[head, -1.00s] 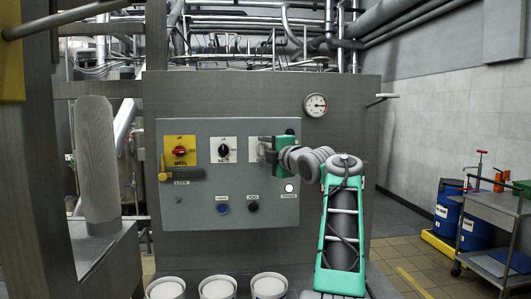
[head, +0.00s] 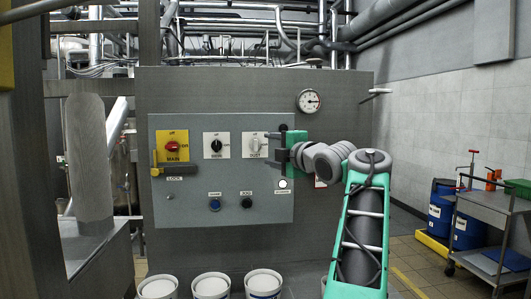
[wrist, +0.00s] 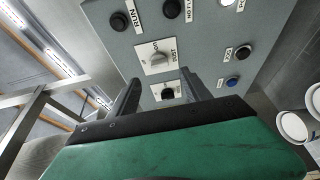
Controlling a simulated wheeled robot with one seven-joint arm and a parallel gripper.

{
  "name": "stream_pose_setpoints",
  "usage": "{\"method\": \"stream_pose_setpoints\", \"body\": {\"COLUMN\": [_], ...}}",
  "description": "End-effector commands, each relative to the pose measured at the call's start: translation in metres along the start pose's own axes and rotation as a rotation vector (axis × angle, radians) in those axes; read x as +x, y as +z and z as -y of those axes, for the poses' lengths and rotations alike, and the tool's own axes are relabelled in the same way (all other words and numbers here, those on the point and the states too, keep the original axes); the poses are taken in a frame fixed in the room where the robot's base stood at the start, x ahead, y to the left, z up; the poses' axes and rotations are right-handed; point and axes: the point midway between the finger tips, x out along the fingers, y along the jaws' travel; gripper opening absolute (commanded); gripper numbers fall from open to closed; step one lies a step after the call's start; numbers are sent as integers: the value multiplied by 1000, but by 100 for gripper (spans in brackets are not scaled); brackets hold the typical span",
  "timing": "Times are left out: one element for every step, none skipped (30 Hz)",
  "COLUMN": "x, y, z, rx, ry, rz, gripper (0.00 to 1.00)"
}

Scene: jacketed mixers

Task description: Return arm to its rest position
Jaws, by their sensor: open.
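My gripper (head: 272,143) is open in front of the right part of the grey control panel (head: 228,178). Its fingers are just right of the DUST knob (head: 254,145), which shows clear of them in the head view. In the wrist view, my gripper (wrist: 160,88) has its two dark fingers spread with nothing held. The DUST knob (wrist: 156,56) shows beyond the fingertips, and a black knob (wrist: 168,94) shows in the gap between the fingers, farther off. My green and grey arm is bent, rising from the lower right.
The panel also has a red MAIN knob (head: 172,147), a yellow lock handle (head: 156,171), push buttons and a lit white lamp (head: 283,184). White tubs (head: 211,286) stand below. A steel post is at left. A cart (head: 490,215) and blue drums (head: 441,209) stand right.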

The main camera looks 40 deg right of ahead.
Motion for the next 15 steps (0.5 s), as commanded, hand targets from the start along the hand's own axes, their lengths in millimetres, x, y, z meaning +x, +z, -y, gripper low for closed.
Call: {"method": "stream_pose_setpoints", "body": {"x": [0,0,1,2,5,10,16,22,29,34,36,36,33,28,19], "y": [0,0,-1,-4,-8,-20,-32,-47,-70,-91,-112,-142,-162,-183,-208], "z": [0,0,0,0,1,4,9,15,28,40,53,74,90,107,130], "rx": [0,0,3,12,30,74,122,181,275,352,431,534,605,672,753], "ry": [0,0,-1,-5,-12,-32,-54,-83,-135,-180,-229,-300,-354,-407,-478], "rz": [0,0,-1,-2,-4,-9,-12,-14,-15,-13,-6,9,25,43,73], "gripper": [56,56,56,56,56,56,56,56,56,56,56,56,56,56,56]}}
